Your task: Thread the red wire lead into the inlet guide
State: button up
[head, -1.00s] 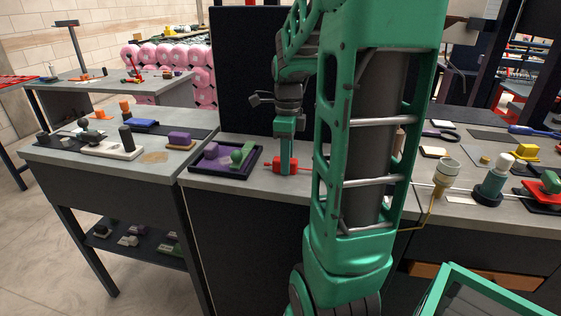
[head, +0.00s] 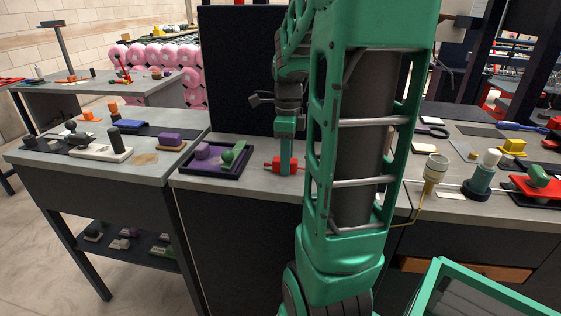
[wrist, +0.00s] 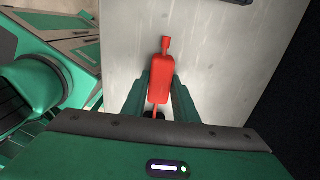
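The red wire lead (head: 285,166) shows as a red block with a narrow tip, low over the grey bench or on it; I cannot tell which. In the wrist view the red lead (wrist: 161,82) lies between the two green fingers, its narrow tip pointing away from my palm. My gripper (wrist: 161,90) appears shut on its sides; it also shows in the head view (head: 286,160), pointing down. A cream funnel-like piece (head: 435,170) with a yellow wire stands on the bench right of my arm; it may be the inlet guide, but I cannot tell.
A dark tray (head: 188,167) with purple and green pieces sits left of my gripper. A dark upright panel (head: 235,75) stands behind. My arm hides the bench between.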

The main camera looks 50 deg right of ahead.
jog(key=o, duration=0.4)
jog(key=shift+c, duration=0.2)
jog(key=shift+r, duration=0.1)
notch_tip(320, 180, up, 10)
jog(key=shift+r, duration=0.25)
dwell(0.3)
jog(key=s+a+f+n, duration=0.2)
jog(key=n, duration=0.2)
jog(key=s+a+f+n, duration=0.1)
jog(key=s+a+n, duration=0.1)
jog(key=a+n, duration=0.1)
jog(key=s+a+f+n, duration=0.2)
jog(key=n, duration=0.2)
jog(key=shift+a+f+n, duration=0.3)
jog(key=shift+a+n, duration=0.05)
jog(key=shift+n, duration=0.05)
jog(key=s+a+f+n, duration=0.5)
jog(key=s+f+n, duration=0.1)
jog(key=n, duration=0.5)
jog(key=shift+s+a+f+n, duration=0.25)
jog(key=shift+s+a+n, duration=0.05)
jog(key=shift+s+a, duration=0.1)
